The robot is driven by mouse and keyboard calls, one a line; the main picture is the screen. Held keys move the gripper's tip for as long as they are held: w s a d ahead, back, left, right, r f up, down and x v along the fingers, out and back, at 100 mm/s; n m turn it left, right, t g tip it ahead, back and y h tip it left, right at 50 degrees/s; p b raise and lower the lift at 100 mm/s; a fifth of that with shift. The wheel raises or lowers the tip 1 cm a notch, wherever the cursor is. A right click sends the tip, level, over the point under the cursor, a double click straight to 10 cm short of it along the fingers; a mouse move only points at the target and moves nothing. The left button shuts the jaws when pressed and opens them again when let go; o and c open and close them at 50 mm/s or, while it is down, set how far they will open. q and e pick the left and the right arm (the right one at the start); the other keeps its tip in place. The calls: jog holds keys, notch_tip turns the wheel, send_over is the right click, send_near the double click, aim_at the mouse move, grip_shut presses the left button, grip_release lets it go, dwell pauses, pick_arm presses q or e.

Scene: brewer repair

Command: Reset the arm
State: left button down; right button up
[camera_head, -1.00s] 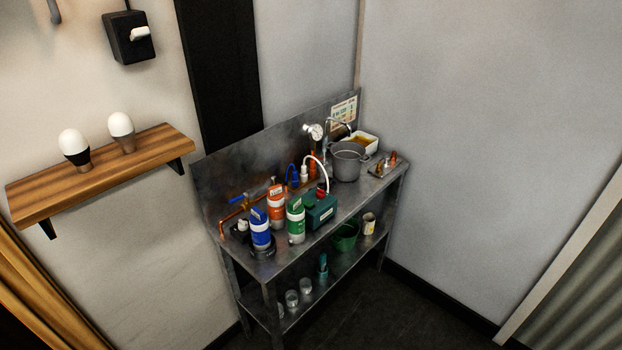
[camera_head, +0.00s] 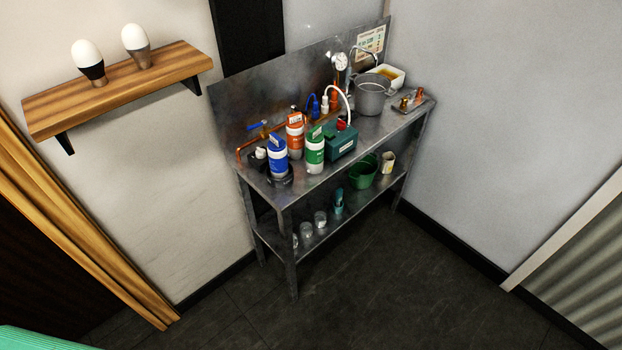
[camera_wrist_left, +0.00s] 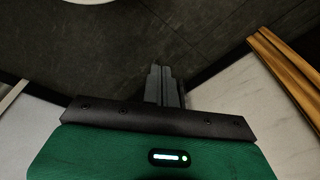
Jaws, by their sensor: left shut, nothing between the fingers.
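My left gripper (camera_wrist_left: 164,87) shows in the left wrist view, its grey fingers together and empty. It points out over bare dark floor, touching nothing. No gripper shows in the head view, and my right gripper is in neither current view. In the head view a metal workbench (camera_head: 262,186) stands in the corner. It bears a blue bottle (camera_head: 278,157), an orange-red bottle (camera_head: 295,137), a green bottle (camera_head: 315,151), a teal box (camera_head: 342,145), a grey pot (camera_head: 372,98) and a gauge (camera_head: 340,61).
A wooden shelf (camera_head: 120,92) with two white bulbs juts from the left wall. The bench's lower shelf holds a green bucket (camera_head: 362,174) and several glasses. A wooden frame (camera_head: 80,220) edges the left side. The dark floor (camera_head: 370,290) before the bench is clear.

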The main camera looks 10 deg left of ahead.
pick_arm(q)
jog(key=s+a+f+g+b, duration=0.1)
jog(key=s+a+f+b, duration=0.2)
jog(key=s+f, duration=1.5)
notch_tip(320, 180, down, 3)
jog(key=shift+s+a+f, duration=0.2)
jog(key=shift+s, duration=0.1)
jog(key=shift+s, duration=0.1)
